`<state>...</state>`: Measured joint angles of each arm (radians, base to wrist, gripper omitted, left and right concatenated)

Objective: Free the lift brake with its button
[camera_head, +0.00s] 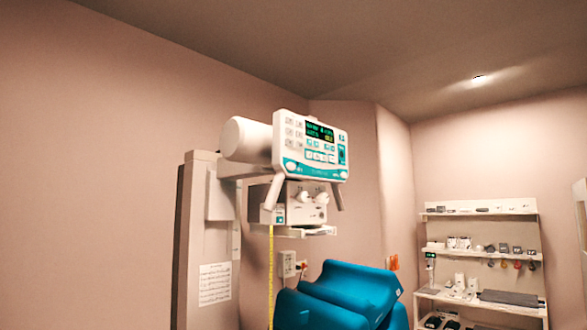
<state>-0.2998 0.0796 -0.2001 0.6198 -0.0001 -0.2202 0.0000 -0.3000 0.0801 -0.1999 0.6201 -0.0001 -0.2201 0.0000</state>
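A white x-ray head (245,139) sits on an arm of a tall pale column (208,245) left of centre. Its control panel (312,147) faces me, with a dark lit display (320,131), teal strips and several small buttons. Two handles hang below the panel, on the left (273,191) and right (337,195). Between them is a white box (303,204) with two round knobs. Which button belongs to the lift brake is too small to tell. Neither of my grippers shows in the head view.
A yellow tape (270,275) hangs below the head. A blue padded chair (350,290) stands below and right of it. A white shelf unit (482,250) with small items stands against the wall at right. A wall box (287,264) is behind.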

